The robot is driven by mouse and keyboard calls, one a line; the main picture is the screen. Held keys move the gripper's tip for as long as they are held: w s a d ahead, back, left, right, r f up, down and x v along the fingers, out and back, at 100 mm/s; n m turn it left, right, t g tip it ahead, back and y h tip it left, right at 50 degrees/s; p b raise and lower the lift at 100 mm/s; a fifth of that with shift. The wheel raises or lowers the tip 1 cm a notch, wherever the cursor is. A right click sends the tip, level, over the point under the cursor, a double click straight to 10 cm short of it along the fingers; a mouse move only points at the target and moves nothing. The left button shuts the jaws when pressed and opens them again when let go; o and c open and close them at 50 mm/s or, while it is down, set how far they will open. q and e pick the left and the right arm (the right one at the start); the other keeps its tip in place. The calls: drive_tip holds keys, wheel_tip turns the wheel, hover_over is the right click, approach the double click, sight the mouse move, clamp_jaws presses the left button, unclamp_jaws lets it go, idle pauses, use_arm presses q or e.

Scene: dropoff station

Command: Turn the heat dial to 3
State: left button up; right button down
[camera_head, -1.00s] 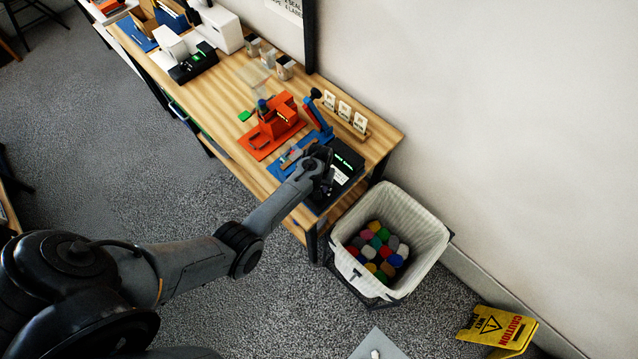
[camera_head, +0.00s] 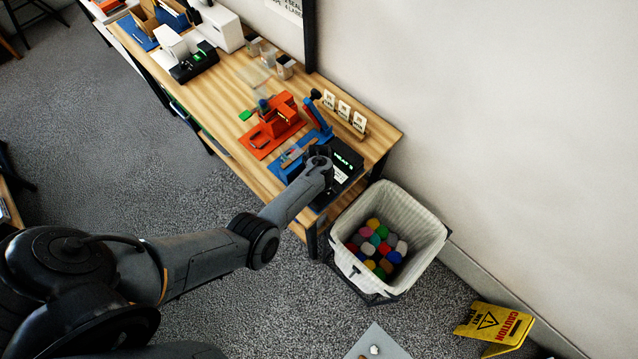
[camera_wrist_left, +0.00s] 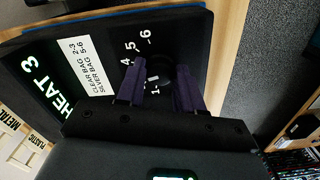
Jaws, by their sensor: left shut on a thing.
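The black heat control box (camera_head: 348,160) stands at the right end of the wooden table, with green lit text that is small in the head view. In the left wrist view its display (camera_wrist_left: 45,85) reads HEAT 3. The black dial (camera_wrist_left: 160,68) has a light mark and printed numbers around it; 4, 5, 6 and 1 show, the others are hidden. My left gripper (camera_wrist_left: 158,84) is shut on the dial, one purple-grey finger on each side. In the head view my wrist hides the dial. My right gripper is not in view.
A blue-based press (camera_head: 315,132) and an orange device (camera_head: 275,125) stand beside the box. Small label cards (camera_head: 345,110) stand behind. A lined basket (camera_head: 425,225) of coloured pieces is right of the table. A yellow caution sign (camera_head: 490,325) is on the floor.

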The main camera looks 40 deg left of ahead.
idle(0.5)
use_arm(q)
drive_tip(key=o, duration=1)
drive_tip(key=shift+r, duration=0.1)
drive_tip(key=shift+r+p, duration=1.1)
drive_tip(key=shift+r, duration=4.2)
